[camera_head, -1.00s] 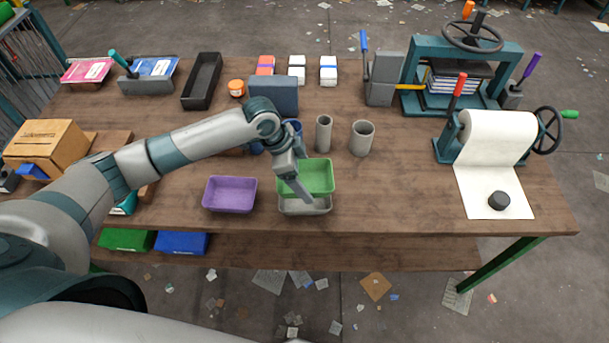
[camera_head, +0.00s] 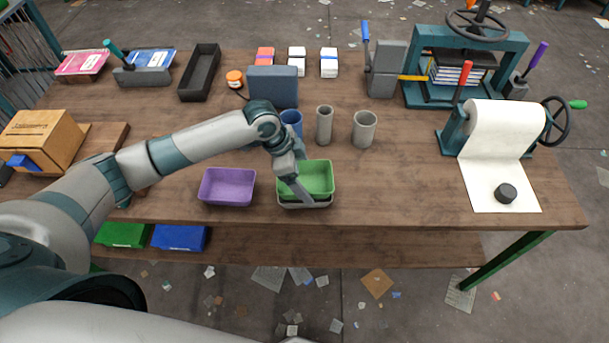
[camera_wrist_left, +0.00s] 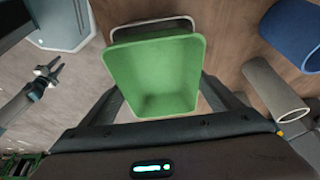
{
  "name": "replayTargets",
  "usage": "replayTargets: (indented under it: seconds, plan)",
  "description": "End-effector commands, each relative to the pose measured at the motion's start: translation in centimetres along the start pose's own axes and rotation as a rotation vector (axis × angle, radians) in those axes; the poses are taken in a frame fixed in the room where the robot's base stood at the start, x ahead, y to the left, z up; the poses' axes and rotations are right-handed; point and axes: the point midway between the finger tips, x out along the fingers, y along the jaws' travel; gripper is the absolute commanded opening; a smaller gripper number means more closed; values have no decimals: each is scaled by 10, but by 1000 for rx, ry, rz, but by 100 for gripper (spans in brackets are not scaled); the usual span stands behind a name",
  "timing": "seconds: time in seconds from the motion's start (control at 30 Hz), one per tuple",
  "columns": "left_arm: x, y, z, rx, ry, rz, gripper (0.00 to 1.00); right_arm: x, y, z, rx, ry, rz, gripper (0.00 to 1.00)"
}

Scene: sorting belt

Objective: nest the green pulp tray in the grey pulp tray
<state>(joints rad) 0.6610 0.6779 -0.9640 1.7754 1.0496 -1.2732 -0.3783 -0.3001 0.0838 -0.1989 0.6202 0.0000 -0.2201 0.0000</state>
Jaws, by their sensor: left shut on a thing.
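The green pulp tray (camera_head: 318,178) is upright, within the outline of the grey pulp tray (camera_head: 318,204), whose rim shows along its near edge. My left gripper (camera_head: 303,192) reaches down over the green tray and is shut on it. In the left wrist view the green tray (camera_wrist_left: 155,75) lies between the two fingers, and a strip of the grey tray's rim (camera_wrist_left: 150,22) shows past one end. Whether the green tray rests on the grey tray's floor is hidden. My right gripper (camera_wrist_left: 45,78) shows small in the left wrist view, with its fingers apart and empty.
A purple tray (camera_head: 228,186) stands just left of the trays. A blue cup (camera_head: 291,122), two grey cylinders (camera_head: 324,125) (camera_head: 364,129) and a blue-grey block (camera_head: 273,87) stand behind. The table is clear to the right, up to the paper roll (camera_head: 500,133).

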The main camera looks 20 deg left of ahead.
Motion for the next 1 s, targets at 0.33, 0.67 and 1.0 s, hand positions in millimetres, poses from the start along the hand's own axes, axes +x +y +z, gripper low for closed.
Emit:
replayTargets:
  seconds: [0.33, 0.67, 1.0]
  plan:
    - [0, 0, 0, 0, 0, 0, 99, 0, -1, 0, 1, 0, -1, 31]
    - [0, 0, 0, 0, 0, 0, 100, 0, -8, -1, 2, 1, -8, 31]
    - [-3, 0, -1, 0, 0, 0, 100, -3, -7, -1, 1, 1, -7, 31]
